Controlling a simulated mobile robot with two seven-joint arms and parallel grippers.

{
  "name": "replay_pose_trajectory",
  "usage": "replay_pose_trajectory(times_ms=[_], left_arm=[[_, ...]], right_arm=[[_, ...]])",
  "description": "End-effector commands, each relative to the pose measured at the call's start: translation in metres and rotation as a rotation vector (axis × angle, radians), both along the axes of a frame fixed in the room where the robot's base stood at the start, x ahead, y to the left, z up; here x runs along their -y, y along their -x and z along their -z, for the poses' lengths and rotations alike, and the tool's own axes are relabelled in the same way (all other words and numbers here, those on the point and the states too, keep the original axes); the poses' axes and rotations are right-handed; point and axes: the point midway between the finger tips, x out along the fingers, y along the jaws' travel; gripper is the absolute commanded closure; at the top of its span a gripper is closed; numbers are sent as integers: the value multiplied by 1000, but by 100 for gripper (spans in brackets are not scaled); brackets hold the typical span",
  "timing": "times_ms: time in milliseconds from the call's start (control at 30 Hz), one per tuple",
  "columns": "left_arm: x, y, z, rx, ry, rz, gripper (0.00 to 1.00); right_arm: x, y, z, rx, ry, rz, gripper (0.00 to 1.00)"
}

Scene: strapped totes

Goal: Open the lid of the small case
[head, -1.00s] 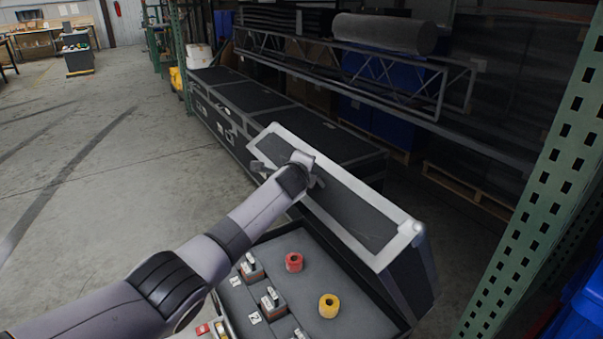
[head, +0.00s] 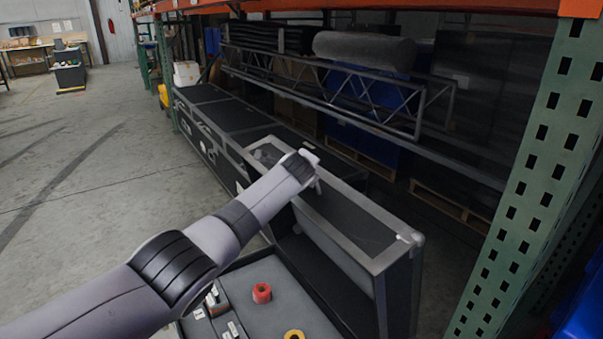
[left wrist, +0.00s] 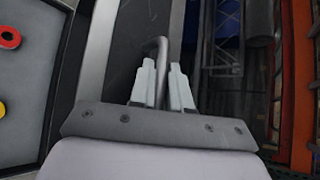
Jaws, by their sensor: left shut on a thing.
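The case stands low in front of me, with its dark lid (head: 345,225) raised and steeply tilted above the open base (head: 300,285). The lid has a grey metal frame and is hinged on the side away from me. My left gripper (head: 314,170) is at the lid's upper edge. In the left wrist view, my left gripper's fingers (left wrist: 162,78) are closed around a bent grey handle (left wrist: 160,45) on the lid. The gripper hides part of the lid edge in the head view. My right gripper is not in view.
A red roll (head: 262,292), a yellow roll (head: 294,335) and small labelled items lie in the case. Long black cases (head: 235,118) stand behind it under a truss (head: 330,85). A green rack upright (head: 530,180) is at the right. The floor at left is clear.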

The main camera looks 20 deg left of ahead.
Motion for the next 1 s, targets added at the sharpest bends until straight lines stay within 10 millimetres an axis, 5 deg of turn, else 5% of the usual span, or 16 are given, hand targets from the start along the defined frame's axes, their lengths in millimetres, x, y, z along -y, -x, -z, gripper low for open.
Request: replay_pose_trajectory(times_ms=[633,667,700,1000], left_arm=[[-1,1,4,-23,-13,-5,100],[-1,1,4,-23,-13,-5,73],[-1,1,4,-23,-13,-5,63],[-2,1,5,-25,-13,-6,63]], right_arm=[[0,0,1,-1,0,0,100],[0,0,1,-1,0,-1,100],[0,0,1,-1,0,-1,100],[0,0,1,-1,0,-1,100]])
